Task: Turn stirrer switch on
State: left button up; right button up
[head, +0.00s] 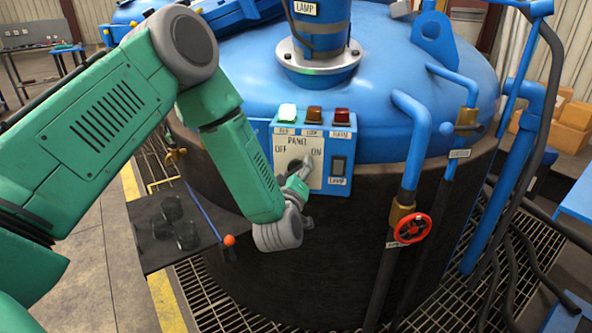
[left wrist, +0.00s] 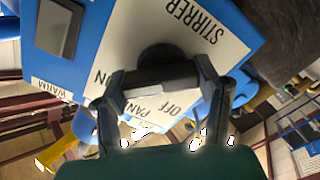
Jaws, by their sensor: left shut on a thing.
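The stirrer switch (left wrist: 160,78) is a dark knob on a white plate of the blue control panel (head: 313,178). The plate has OFF at left and ON at right in the head view, and STIRRER shows upside down in the left wrist view. My left gripper (head: 297,178) reaches the panel from below. In the left wrist view its two fingers (left wrist: 162,80) are shut on the switch, one at each side. The fingers and wrist partly hide the knob, and I cannot tell clearly which label it points at. My right gripper is not in view.
A green lamp (head: 287,112) looks bright above the plate; amber and red lamps sit beside it. A black rocker switch (head: 338,167) is at right. A red valve wheel (head: 413,228), blue pipes (head: 417,140) and an orange-tipped lever (head: 229,240) stand nearby.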

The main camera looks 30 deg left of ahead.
pick_arm(q)
jog(key=shift+s+d+f, duration=0.15)
jog(key=shift+f, duration=0.25)
jog(key=o, duration=1.2)
jog(key=shift+c, duration=0.2)
jog(key=shift+r, duration=0.15)
jog(key=shift+s, duration=0.15)
jog(key=v, duration=1.1)
jog(key=shift+s, duration=0.2)
jog(key=shift+d, duration=0.1)
